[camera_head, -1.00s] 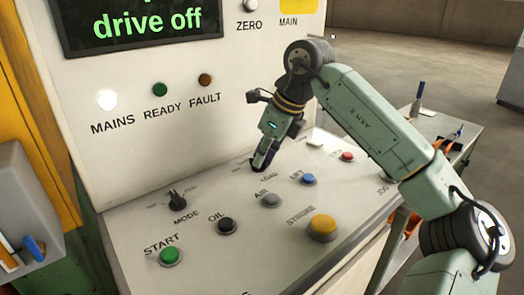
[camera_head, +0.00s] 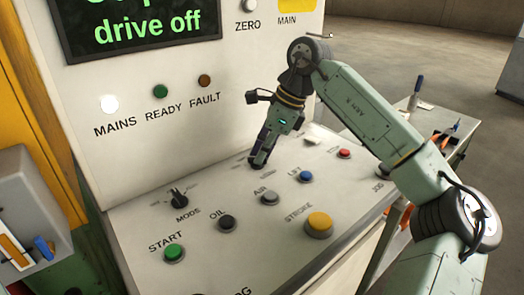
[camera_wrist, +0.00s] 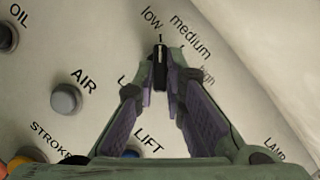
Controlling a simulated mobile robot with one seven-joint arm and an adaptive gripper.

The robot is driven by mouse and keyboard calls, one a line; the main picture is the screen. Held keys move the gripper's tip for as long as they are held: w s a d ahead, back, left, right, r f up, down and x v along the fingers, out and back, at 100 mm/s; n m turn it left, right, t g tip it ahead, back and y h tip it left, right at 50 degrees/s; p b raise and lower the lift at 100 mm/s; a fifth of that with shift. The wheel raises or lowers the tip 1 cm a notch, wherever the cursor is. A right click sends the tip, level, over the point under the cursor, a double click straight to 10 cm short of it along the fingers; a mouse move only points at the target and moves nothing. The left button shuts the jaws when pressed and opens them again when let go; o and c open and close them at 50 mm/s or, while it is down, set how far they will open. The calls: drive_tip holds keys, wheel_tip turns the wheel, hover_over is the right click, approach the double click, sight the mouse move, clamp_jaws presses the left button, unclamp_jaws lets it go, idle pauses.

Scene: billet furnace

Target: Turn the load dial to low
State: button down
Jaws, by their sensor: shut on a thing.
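The load dial (camera_wrist: 160,68) is a black knob with a white pointer line, seen between my fingertips in the wrist view. Its pointer faces a tick just below the word "low" (camera_wrist: 150,18). The word "medium" (camera_wrist: 190,35) is to the upper right, and "high" (camera_wrist: 207,75) is partly covered by a finger. My gripper (camera_head: 258,163) reaches down to the sloping panel (camera_head: 130,230) in the head view and is shut on the dial; it also shows in the wrist view (camera_wrist: 160,85). The dial's own label is mostly hidden behind a finger.
The AIR button (camera_head: 270,198), LIFT button (camera_head: 306,176) and yellow STROKE button (camera_head: 319,223) lie near the gripper. The MODE dial (camera_head: 179,199) is to the left. The display (camera_head: 150,25) reads "drive off". A side table (camera_head: 445,120) stands at right.

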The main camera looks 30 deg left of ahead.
drive_tip(key=c, duration=1.7)
unclamp_jaws()
drive_tip(key=shift+o, duration=0.2)
drive_tip(key=v, duration=1.2)
